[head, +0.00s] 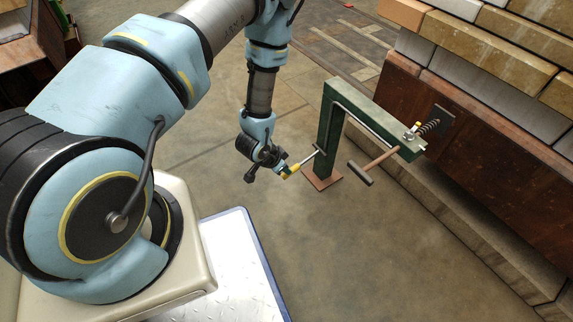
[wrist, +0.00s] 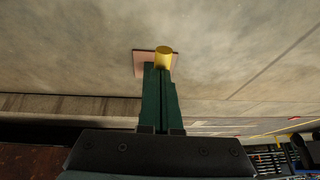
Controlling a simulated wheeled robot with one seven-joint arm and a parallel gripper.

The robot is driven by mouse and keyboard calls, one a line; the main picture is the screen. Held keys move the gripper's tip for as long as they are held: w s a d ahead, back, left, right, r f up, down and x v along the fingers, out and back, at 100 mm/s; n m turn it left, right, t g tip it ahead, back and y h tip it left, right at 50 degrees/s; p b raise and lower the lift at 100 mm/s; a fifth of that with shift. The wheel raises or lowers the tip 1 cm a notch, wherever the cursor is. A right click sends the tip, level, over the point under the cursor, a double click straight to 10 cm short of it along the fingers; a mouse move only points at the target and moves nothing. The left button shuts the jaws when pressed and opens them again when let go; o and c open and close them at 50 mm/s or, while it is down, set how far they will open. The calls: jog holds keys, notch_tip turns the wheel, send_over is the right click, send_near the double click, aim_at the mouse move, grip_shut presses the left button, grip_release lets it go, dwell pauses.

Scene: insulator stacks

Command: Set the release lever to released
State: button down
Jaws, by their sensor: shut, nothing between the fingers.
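A lever with a yellow grip (head: 293,170) and a thin grey rod sticks out from the side of a green post (head: 328,130); I take it to be the release lever. My gripper (head: 279,164) is shut and empty, close beside the yellow grip. Whether it touches the grip cannot be told. The post stands on a reddish-brown base plate (head: 322,180).
The green frame's top arm (head: 375,123) runs right to a spring (head: 430,126) at a brown wall panel (head: 440,100). A T-shaped handle (head: 360,173) hangs out from its end. Stone blocks (head: 490,70) are stacked above. The floor in front is clear.

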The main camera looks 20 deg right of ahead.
jog(key=shift+f, duration=0.65)
